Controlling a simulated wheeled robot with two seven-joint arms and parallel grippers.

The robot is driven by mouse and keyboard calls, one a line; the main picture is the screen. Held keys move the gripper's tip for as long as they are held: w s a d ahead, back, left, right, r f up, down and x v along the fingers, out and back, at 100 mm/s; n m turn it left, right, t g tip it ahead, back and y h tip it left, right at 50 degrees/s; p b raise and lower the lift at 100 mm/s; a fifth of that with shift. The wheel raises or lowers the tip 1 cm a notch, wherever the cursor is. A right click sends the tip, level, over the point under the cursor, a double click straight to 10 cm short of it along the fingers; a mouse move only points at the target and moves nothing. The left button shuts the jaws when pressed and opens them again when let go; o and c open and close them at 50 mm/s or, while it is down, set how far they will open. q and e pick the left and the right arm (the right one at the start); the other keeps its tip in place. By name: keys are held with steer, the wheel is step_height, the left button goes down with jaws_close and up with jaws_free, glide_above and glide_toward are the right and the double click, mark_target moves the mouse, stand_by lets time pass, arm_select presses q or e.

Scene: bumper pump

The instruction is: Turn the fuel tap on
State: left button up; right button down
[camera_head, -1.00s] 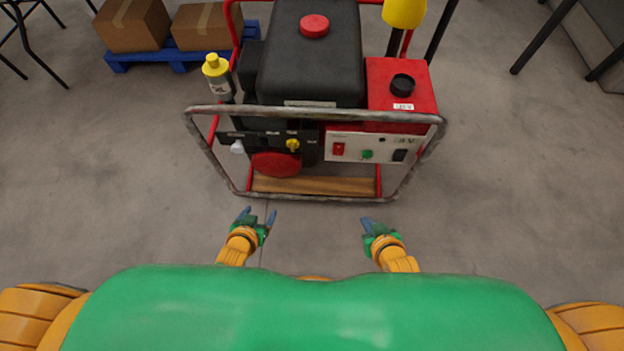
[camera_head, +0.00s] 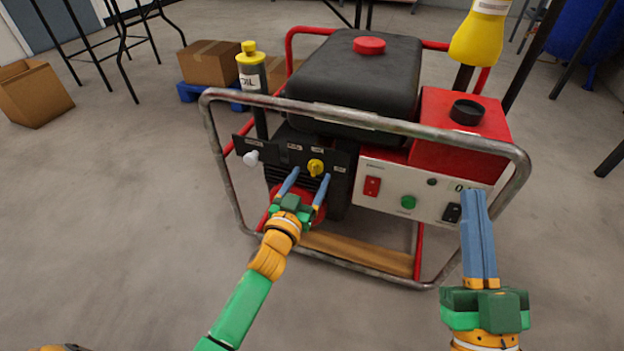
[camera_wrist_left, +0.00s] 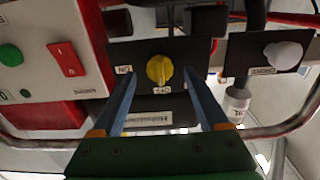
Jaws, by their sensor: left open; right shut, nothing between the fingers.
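The fuel tap, taken to be the yellow knob (camera_head: 316,167), sits on the black panel (camera_head: 340,158) at the front of the generator. In the left wrist view the yellow knob (camera_wrist_left: 159,69) lies between my left fingers, with small labels beside and below it. Its handle looks roughly upright in that view; its exact setting is hard to tell. My left gripper (camera_head: 307,180) is open, its fingertips just short of the knob, one on each side, with no visible contact. My right gripper (camera_head: 476,194) is shut and empty, in front of the control panel's right end.
A grey tube frame (camera_head: 360,122) surrounds the generator front. A white choke knob (camera_head: 251,158) is left of the tap. The white panel (camera_head: 385,200) carries a red switch (camera_head: 372,186) and green button (camera_head: 408,202). An oil bottle (camera_head: 250,67) stands at the left.

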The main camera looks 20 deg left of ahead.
arm_select(q)
steer(key=shift+w, duration=0.85)
arm_select(e)
steer(key=s+r+t+y, duration=0.1)
steer(key=r, duration=0.1)
steer(key=s+r+t, duration=0.1)
steer(key=s, duration=0.1)
steer(key=shift+s+r+n+t+y, duration=0.1)
steer(key=shift+r+n+t+y, duration=0.2)
steer(key=shift+r+y, duration=0.1)
arm_select(q)
jaws_close()
arm_select(e)
steer(key=shift+f, duration=0.1)
